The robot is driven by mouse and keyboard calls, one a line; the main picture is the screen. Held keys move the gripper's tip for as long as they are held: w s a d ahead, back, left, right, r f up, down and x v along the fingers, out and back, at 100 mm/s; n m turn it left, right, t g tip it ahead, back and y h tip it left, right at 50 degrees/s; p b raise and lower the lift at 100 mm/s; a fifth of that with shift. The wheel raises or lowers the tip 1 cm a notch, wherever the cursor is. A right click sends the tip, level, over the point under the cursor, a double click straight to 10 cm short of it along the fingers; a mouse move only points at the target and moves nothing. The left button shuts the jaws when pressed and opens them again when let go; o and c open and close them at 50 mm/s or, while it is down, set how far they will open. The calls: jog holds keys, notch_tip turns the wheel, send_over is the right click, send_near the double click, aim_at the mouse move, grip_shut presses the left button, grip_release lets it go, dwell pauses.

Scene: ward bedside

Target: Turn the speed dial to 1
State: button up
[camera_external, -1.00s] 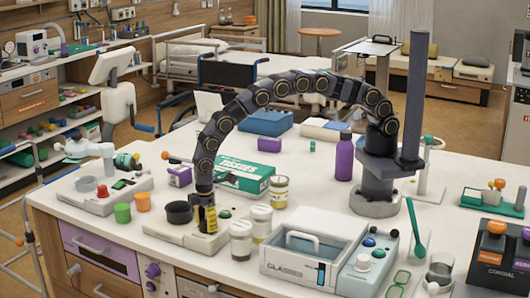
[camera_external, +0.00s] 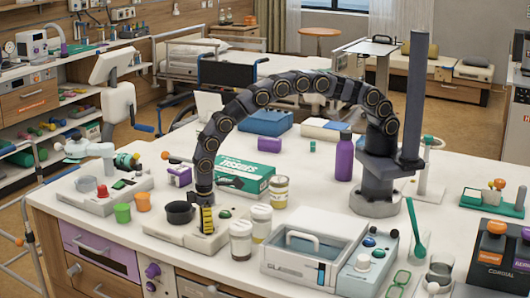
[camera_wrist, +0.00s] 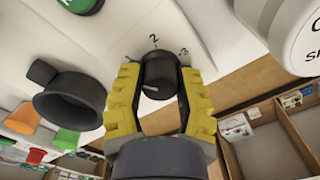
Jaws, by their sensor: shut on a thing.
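The speed dial (camera_wrist: 160,72) is a small dark round knob on a white appliance (camera_external: 180,236). In the wrist view it sits between the yellow fingers of my gripper (camera_wrist: 160,95), which are shut on it. A short white mark shows on the knob's near side; I cannot tell which number it points at. The numerals 2 and 3 show on the white panel beyond the knob, with a fainter mark left of them. In the external view my gripper (camera_external: 207,222) points down at the appliance, and its fingers hide the dial.
A black bowl (camera_external: 180,212) sits left of my gripper, and a green button (camera_external: 225,214) is to its right. Lidded jars (camera_external: 241,240) stand close on the right. Green (camera_external: 122,213) and orange (camera_external: 142,201) cups stand on the left. A tissue box (camera_external: 243,178) is behind.

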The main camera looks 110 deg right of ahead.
jog(key=shift+s+f, duration=0.15)
jog(key=o, duration=1.1)
jog(key=shift+r, duration=0.2)
notch_tip(320, 180, up, 12)
jog(key=shift+f, duration=0.1)
